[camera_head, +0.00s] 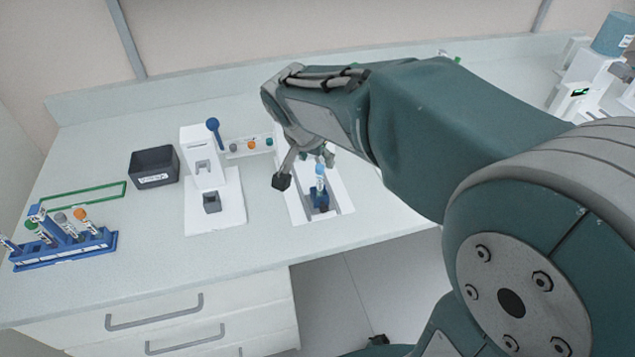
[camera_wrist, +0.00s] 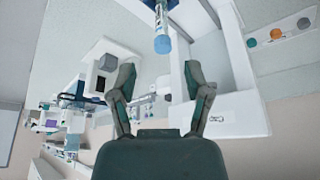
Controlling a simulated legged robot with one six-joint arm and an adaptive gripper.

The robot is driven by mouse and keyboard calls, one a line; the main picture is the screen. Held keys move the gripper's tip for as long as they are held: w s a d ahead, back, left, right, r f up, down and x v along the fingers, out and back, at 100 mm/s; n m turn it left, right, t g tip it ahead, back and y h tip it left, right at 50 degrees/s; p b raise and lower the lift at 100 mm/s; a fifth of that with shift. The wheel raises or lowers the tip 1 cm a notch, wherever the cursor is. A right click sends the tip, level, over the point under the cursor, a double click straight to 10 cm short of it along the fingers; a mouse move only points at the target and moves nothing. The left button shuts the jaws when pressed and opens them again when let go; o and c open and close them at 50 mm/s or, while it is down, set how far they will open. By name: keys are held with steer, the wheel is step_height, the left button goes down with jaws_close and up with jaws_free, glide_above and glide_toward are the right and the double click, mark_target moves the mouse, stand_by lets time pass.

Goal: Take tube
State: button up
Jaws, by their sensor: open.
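A clear tube with a blue cap (camera_head: 320,172) stands upright in a small blue holder (camera_head: 321,201) in a white-framed station (camera_head: 298,212) on the bench. The tube's capped end also shows in the wrist view (camera_wrist: 161,38), at the top centre. My gripper (camera_head: 304,170) is open and empty, tilted down beside the upper part of the tube. In the wrist view my two fingers (camera_wrist: 161,78) are spread wide, and the tube lies beyond their tips, roughly centred between them. I cannot tell the exact gap between fingers and tube.
A white device with a blue knob (camera_head: 203,160) stands left of the station, near a black box (camera_head: 154,167). A blue rack (camera_head: 67,248) with several tubes is at the far left. A white strip with coloured caps (camera_head: 250,146) lies behind.

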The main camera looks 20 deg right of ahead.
mark_target(318, 168)
steer(key=x, duration=0.7)
steer(key=shift+w+a+f, duration=0.1)
steer(key=shift+w+f, duration=0.1)
steer(key=shift+f, duration=0.05)
jaws_close()
